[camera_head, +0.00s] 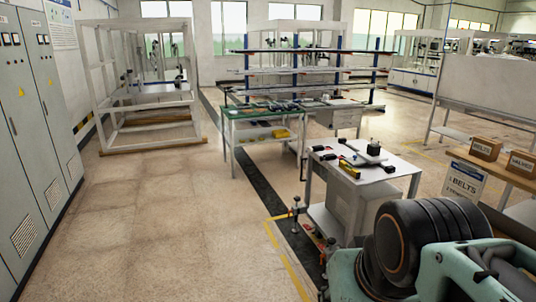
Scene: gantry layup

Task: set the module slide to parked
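I cannot pick out the module slide for certain. A small device with a pale flat plate and a dark upright knob (374,147) sits on the white workbench (395,176) right of centre. It is too small to tell whether it is a slide or how it is set. My gripper is not in view. Teal and black parts, which look like my own arm, fill the lower right corner and hide what is behind them.
A green-topped table (250,112) with small parts stands behind the bench. A white frame (148,143) on wooden skids stands back left. Grey cabinets (30,130) line the left wall. Boxes (486,148) sit on a right-hand table. The left-middle floor is open.

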